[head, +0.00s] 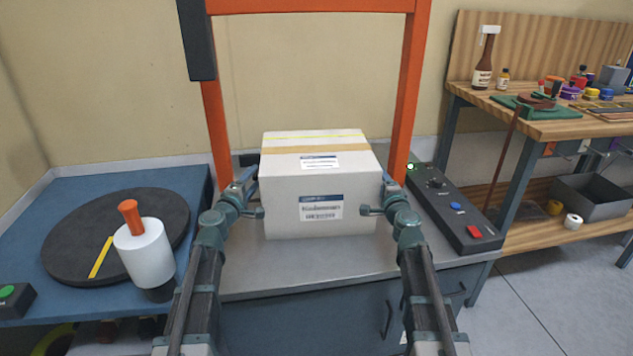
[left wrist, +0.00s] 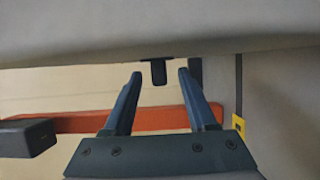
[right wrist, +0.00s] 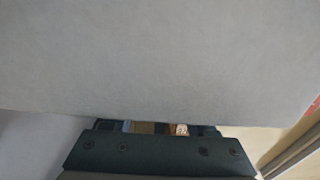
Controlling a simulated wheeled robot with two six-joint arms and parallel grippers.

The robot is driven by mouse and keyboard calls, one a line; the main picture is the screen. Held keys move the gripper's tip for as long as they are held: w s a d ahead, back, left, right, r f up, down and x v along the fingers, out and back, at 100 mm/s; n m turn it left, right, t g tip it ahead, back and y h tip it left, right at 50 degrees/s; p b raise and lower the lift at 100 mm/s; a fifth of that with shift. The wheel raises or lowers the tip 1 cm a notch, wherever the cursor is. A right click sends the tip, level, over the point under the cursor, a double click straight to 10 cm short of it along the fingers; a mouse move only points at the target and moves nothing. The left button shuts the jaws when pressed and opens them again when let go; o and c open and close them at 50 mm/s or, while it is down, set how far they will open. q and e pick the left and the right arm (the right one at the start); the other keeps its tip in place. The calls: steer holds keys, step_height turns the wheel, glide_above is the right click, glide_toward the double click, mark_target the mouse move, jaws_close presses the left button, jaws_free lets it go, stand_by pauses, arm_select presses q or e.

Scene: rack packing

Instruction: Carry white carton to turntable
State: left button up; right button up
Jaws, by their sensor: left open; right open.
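The white carton (head: 280,200), with labels and a tan tape band, sits upright on the grey bench (head: 260,277) under an orange frame. My left gripper (head: 253,195) is open at the carton's left side. Its two fingers (left wrist: 157,95) show apart in the left wrist view, with a pale surface above them. My right gripper (head: 377,197) is open at the carton's right side. The carton (right wrist: 160,60) fills most of the right wrist view and hides those fingertips. I cannot tell whether either gripper touches it. The black turntable (head: 75,235) with a yellow stripe is at the left.
The orange frame (head: 408,90) rises on both sides of the carton. A control box (head: 455,210) lies right of it. A cluttered wooden workbench (head: 545,127) stands farther right.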

arm_select(q)
steer(key=shift+x, duration=1.35)
arm_select(e)
steer(key=shift+w+a, duration=0.2)
steer(key=shift+w, duration=1.15)
arm_select(q)
steer(key=shift+c, duration=0.3)
arm_select(e)
steer(key=shift+c, duration=0.3)
arm_select(q)
jaws_close()
arm_select(e)
jaws_close()
